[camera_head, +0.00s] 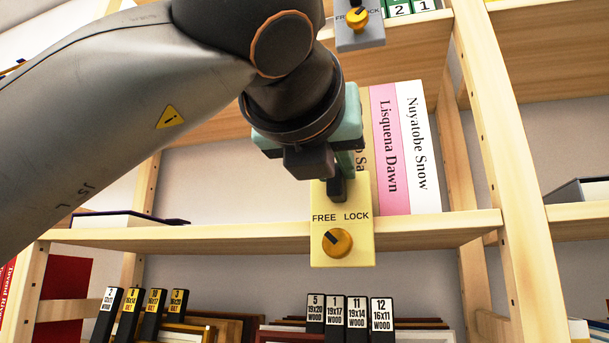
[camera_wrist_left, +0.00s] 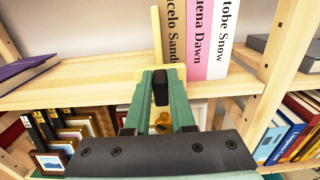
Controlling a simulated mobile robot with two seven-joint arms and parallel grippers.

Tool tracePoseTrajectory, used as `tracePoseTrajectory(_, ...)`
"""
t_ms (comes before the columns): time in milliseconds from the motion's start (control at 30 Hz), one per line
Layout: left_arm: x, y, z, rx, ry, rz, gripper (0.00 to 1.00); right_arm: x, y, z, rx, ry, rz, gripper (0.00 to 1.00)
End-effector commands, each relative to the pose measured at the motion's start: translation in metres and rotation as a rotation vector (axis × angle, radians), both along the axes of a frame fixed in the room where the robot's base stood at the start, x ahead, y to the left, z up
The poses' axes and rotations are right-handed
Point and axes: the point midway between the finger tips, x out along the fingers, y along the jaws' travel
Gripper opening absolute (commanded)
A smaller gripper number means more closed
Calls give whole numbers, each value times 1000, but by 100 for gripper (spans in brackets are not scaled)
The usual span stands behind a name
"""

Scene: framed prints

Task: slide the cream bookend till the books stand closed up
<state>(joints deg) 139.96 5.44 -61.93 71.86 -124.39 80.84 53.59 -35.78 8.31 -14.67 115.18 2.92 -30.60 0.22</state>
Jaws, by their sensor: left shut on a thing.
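The cream bookend (camera_head: 358,200) clips over the front edge of the middle shelf. Its plate bears FREE and LOCK above an orange knob (camera_head: 338,243), whose dark mark points up-left, towards FREE. My left gripper (camera_head: 337,180) is shut on the bookend's black grip (camera_wrist_left: 160,88). The bookend's upright (camera_wrist_left: 157,38) stands at the left side of the tan book (camera_wrist_left: 174,40), seemingly against it. Right of that stand the pink book (camera_head: 389,150) and the white book (camera_head: 417,150), side by side and upright. My left wrist partly hides the tan book in the head view.
A shelf upright (camera_head: 466,150) stands right of the white book. A dark purple book (camera_wrist_left: 25,68) lies flat at the shelf's left. A grey bookend (camera_head: 359,30) sits on the shelf above. Framed prints with black tags (camera_head: 381,314) fill the shelf below.

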Motion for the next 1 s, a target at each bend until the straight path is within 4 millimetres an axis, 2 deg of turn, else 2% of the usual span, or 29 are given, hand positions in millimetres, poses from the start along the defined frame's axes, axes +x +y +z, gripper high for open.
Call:
tracePoseTrajectory(33, -5, -11, 1, 5, -5, -12, 0, 0, 0, 2, 1, 0, 1, 82)
tracePoseTrajectory(100, -8, -19, 1, 4, -4, -12, 0, 0, 0, 3, 2, -3, -1, 82)
tracePoseTrajectory(300, -13, -35, 1, 3, -5, -12, 0, -1, 0, 4, 2, -4, -3, 82)
tracePoseTrajectory(733, -14, -38, 1, 1, -6, -11, 0, -3, -1, 1, 2, 3, -8, 82)
tracePoseTrajectory(767, -14, -38, 1, 1, -6, -11, 26, -3, -1, 1, 2, 3, -8, 82)
tracePoseTrajectory(1000, -13, -36, 1, 1, -3, -7, 52, -3, -1, 1, 1, 4, -9, 82)
